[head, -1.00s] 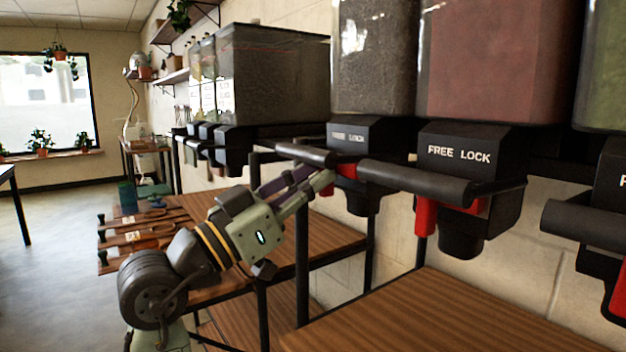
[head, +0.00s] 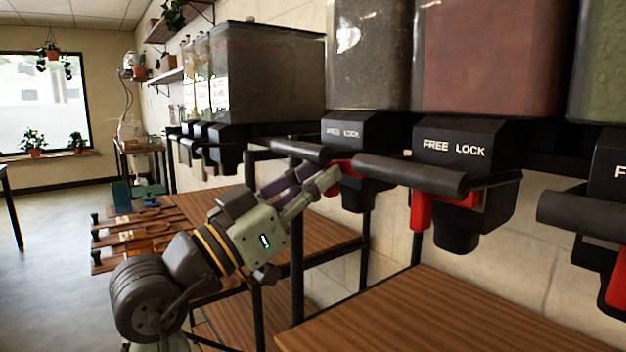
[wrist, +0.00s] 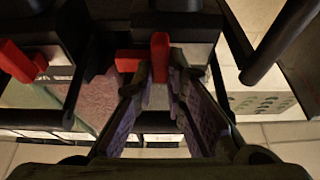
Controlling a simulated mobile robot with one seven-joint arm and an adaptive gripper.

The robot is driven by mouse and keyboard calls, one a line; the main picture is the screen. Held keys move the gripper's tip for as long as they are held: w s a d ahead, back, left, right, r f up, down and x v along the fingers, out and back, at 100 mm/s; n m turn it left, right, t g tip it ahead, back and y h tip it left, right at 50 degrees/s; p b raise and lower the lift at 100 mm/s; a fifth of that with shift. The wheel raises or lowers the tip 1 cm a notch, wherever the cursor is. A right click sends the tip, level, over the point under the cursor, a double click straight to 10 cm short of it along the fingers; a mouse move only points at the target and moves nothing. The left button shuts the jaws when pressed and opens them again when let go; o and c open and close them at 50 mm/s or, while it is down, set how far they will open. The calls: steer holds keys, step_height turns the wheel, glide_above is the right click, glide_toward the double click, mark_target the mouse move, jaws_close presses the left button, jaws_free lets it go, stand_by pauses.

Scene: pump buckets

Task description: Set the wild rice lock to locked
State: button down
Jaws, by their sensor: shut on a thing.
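A dispenser with dark contents (head: 368,55) hangs at the centre of the head view, with a black "FREE LOCK" housing (head: 352,133) below it. No name label is legible, so I cannot confirm that it holds wild rice. Its red lock lever (wrist: 160,56) stands between my fingertips in the wrist view; part of the red shows beside them in the head view (head: 349,168). My gripper (head: 330,182) is shut on this lever, reaching in below the black front handle (head: 286,150). The fingers partly hide the lever, so its exact setting is unclear.
A reddish dispenser with its own red lever (head: 421,210) and black handle (head: 410,174) is close on the right. A green-filled one (head: 600,65) is farther right. Wooden shelves (head: 460,312) lie below, with black posts (head: 297,265) near my arm.

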steer(key=c, duration=1.6)
jaws_free()
steer(key=shift+s+d, duration=0.15)
steer(key=shift+s, duration=0.05)
steer(key=v, duration=1.2)
